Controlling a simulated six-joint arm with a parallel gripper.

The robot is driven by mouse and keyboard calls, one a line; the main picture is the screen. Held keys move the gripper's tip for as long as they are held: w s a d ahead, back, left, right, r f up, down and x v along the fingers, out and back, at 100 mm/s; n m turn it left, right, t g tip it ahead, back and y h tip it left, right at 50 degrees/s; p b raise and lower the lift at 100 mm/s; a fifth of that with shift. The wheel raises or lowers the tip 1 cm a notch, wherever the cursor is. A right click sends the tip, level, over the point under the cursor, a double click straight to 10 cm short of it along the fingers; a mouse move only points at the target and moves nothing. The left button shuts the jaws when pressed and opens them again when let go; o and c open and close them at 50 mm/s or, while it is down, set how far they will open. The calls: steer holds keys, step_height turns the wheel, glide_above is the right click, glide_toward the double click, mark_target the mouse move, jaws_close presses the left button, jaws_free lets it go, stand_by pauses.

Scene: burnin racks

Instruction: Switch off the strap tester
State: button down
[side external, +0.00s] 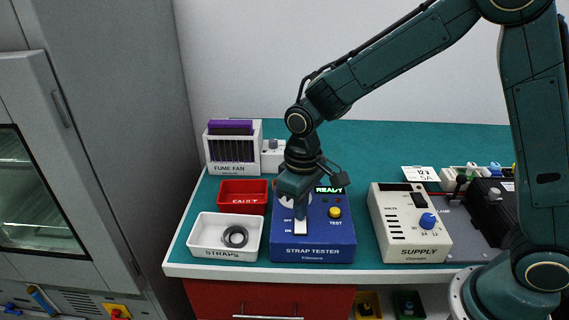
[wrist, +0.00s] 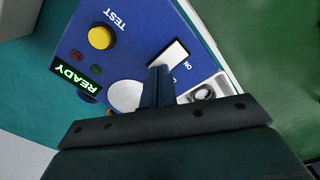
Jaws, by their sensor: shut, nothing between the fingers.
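The strap tester (side external: 312,254) is a blue box on the bench, also filling much of the wrist view (wrist: 130,60). Its display reads READY in lit green (side external: 330,190), also in the wrist view (wrist: 77,79). A white rocker switch (side external: 300,228) with OFF and ON labels is on its top, also in the wrist view (wrist: 172,55). A yellow TEST button (side external: 334,212) is to its right. My gripper (side external: 300,211) is shut and empty, pointing down at the OFF end of the switch. In the wrist view its fingertips (wrist: 160,70) overlap the switch's edge; I cannot tell whether they touch.
A white STRAPS tray (side external: 205,236) holding a dark ring and a red FAULT tray (side external: 232,197) are left of the tester. A white SUPPLY box (side external: 425,243) with a blue knob is to the right. The FUME FAN unit (side external: 228,155) stands behind.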

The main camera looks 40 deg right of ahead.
steer(key=shift+f, duration=0.2)
steer(key=shift+r, duration=3.5)
steer(key=s+d+r+m+t, duration=0.1)
steer(key=s+d+r+t, duration=0.2)
steer(key=s+d+r, duration=0.5)
steer(key=s+d+r+m+t, duration=0.2)
steer(key=s+d, duration=0.1)
steer(key=s, duration=0.9)
steer(key=shift+s+d+r+t, duration=0.2)
steer(key=shift+s+d+t, duration=0.05)
steer(key=shift+d+t, duration=0.05)
